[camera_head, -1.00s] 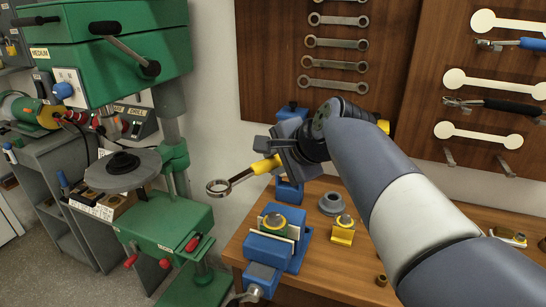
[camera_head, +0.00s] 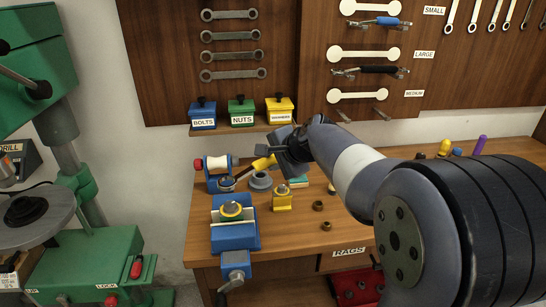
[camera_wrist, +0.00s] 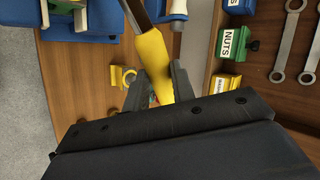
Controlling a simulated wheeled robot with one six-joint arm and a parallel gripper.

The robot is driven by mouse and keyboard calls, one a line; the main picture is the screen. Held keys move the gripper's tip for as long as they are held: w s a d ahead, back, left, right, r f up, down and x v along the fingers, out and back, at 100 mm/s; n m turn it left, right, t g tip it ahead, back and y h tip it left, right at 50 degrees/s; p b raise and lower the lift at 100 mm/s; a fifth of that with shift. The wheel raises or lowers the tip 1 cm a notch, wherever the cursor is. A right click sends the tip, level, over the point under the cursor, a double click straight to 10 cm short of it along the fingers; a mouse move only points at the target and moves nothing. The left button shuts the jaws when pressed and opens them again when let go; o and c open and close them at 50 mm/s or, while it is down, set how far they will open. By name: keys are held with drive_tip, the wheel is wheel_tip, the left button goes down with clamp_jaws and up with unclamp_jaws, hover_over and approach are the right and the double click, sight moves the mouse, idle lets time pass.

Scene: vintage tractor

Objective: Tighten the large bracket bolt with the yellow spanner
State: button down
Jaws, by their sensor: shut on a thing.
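My gripper (camera_head: 276,157) is shut on the yellow handle of the spanner (camera_head: 263,163), which also crosses the wrist view (camera_wrist: 153,58). The spanner's metal end points down and left, over the bench's back left; its ring is hard to make out against the items behind. A smaller yellow bracket piece (camera_head: 282,201) stands right of the vise, also in the wrist view (camera_wrist: 122,77). The spanner is apart from the vise. I cannot tell which bolt is the large one.
Blue (camera_head: 203,116), green (camera_head: 241,113) and yellow (camera_head: 279,110) boxes sit on a shelf behind my gripper. A grey round part (camera_head: 261,181) and small brown nuts (camera_head: 318,205) lie on the bench (camera_head: 335,232). A green drill press (camera_head: 90,245) stands left.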

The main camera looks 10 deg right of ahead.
idle(0.4)
drive_tip(key=shift+f+b, duration=2.3)
drive_tip(key=shift+f, duration=0.3)
drive_tip(key=shift+f+b, duration=0.95)
drive_tip(key=shift+f, duration=0.15)
drive_tip(key=c, duration=1.7)
unclamp_jaws()
clamp_jaws()
drive_tip(key=shift+s+d+r+m+t+h+p, duration=0.15)
drive_tip(key=shift+s+m+t+h+p, duration=0.15)
drive_tip(key=shift+s+m+h+p, duration=0.45)
drive_tip(key=shift+s+d+m+h+p, duration=0.2)
drive_tip(key=shift+s+m+h+p, duration=0.3)
drive_tip(key=shift+p, duration=1.8)
